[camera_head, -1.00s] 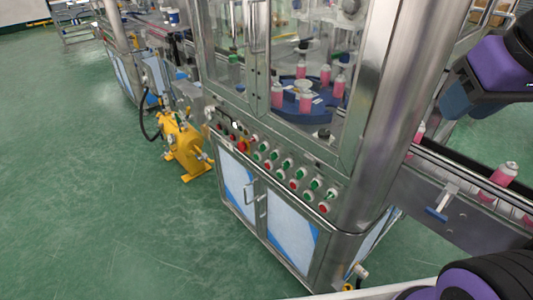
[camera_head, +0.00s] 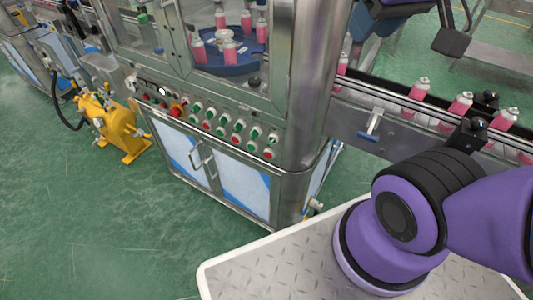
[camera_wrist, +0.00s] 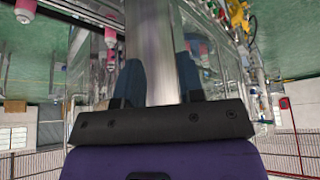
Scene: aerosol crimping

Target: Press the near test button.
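The button panel (camera_head: 222,125) runs along the front of the steel machine, under its glass doors. It carries green and red buttons in two slanting rows, with a larger red knob (camera_head: 177,110) toward the left. At its right end are a green button (camera_head: 273,138) and a red button (camera_head: 268,154). No label is readable, so I cannot tell which is the near test button. My gripper (camera_wrist: 160,80) shows two blue fingers apart, empty, with the steel corner post behind the gap. In the head view it is partly cut off at the top, right of the panel.
A steel corner post (camera_head: 311,70) stands right of the panel. A conveyor (camera_head: 400,110) with pink cans extends to the right. Cabinet doors (camera_head: 243,185) lie below the panel. A yellow pump unit (camera_head: 110,122) stands at left. The green floor (camera_head: 90,220) in front is open.

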